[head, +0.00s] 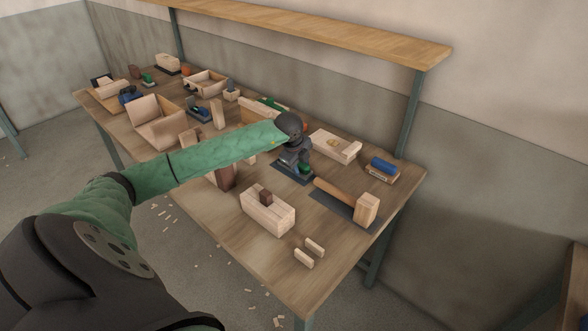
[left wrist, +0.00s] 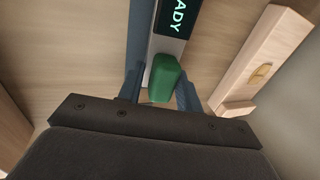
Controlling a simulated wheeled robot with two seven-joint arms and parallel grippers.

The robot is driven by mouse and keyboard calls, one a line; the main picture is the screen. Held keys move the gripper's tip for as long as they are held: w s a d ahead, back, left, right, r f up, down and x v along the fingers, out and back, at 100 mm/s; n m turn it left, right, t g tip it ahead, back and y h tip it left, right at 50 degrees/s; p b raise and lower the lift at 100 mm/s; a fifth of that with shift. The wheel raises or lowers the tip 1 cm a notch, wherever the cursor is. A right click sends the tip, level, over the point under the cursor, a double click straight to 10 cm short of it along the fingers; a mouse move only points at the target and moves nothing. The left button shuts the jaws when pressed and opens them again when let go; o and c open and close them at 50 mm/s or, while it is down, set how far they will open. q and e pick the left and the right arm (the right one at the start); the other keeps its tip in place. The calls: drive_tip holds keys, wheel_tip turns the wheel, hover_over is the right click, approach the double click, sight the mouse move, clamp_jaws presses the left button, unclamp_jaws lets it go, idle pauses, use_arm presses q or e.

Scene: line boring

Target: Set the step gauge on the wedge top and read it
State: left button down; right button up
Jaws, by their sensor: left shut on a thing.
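My left gripper (head: 304,168) is over the right half of the bench. In the left wrist view its fingers (left wrist: 158,92) are shut on the green grip (left wrist: 164,78) of a grey gauge, which I take for the step gauge. The gauge's dark display (left wrist: 178,18) shows green letters, partly cut off, reading "ADY". In the head view the gripper mostly hides the gauge, above or on a dark mat (head: 290,176). A pale wooden block (head: 268,216) with a dark brown piece (head: 266,197), possibly the wedge, stands nearer the front edge. My right gripper is not in view.
A wooden mallet (head: 366,209) lies on a dark mat at the right. A pale block with a brass-coloured inset (head: 336,145) and a blue item on a wooden base (head: 382,167) stand behind. Trays and blocks crowd the left.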

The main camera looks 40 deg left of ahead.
use_arm(q)
drive_tip(key=shift+w+r, duration=0.1)
drive_tip(key=shift+r, duration=0.5)
drive_tip(key=shift+r+p, duration=0.45)
drive_tip(key=shift+r, duration=0.65)
